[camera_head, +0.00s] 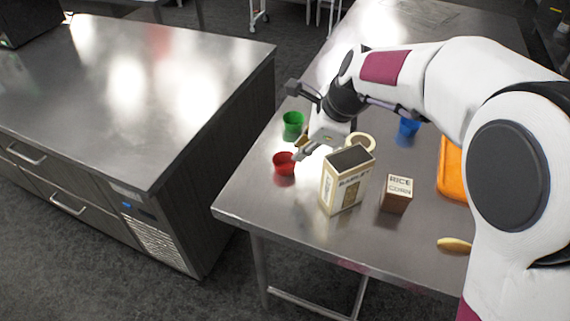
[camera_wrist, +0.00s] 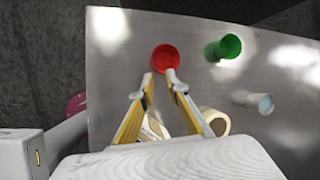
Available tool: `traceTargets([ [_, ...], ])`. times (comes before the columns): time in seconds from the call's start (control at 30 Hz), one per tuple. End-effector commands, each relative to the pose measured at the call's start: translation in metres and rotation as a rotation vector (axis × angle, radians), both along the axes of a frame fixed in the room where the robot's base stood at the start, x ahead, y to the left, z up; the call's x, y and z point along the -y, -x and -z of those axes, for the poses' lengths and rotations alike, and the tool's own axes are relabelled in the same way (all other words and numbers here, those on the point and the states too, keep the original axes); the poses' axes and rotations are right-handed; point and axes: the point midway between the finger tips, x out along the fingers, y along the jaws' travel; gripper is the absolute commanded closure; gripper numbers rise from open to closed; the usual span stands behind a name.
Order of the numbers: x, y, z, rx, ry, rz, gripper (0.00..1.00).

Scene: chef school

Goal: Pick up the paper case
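Small coloured cups that look like paper cases stand on the steel table; I cannot tell which one the task means. A red one (camera_head: 285,163) is closest to my gripper (camera_head: 299,149). In the wrist view the red case (camera_wrist: 165,58) lies just beyond the fingertips of my gripper (camera_wrist: 160,79), with its round opening facing the camera. The two fingers are apart and nothing shows between them. A green case (camera_head: 293,125) stands behind the red one and also shows in the wrist view (camera_wrist: 229,47). A blue case (camera_head: 409,127) stands farther right, partly behind my arm.
A tall barley box (camera_head: 345,183) and a small rice and corn box (camera_head: 397,193) stand near the gripper. A cream ring-shaped thing (camera_head: 361,142) is behind the barley box. An orange tray (camera_head: 452,170) and a yellow item (camera_head: 453,244) lie right. The table's front left corner is clear.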

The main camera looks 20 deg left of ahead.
Motion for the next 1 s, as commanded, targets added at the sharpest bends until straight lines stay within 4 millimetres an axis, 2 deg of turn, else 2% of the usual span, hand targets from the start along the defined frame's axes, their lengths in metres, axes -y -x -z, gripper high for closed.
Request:
traceTargets([
  [0.13,-0.008,0.002,0.015,-0.039,0.004,0.021,0.85],
  [0.57,-0.01,0.003,0.019,-0.048,0.005,0.026,0.85],
  [1.0,-0.02,0.0,0.042,-0.048,0.007,0.025,0.85],
])
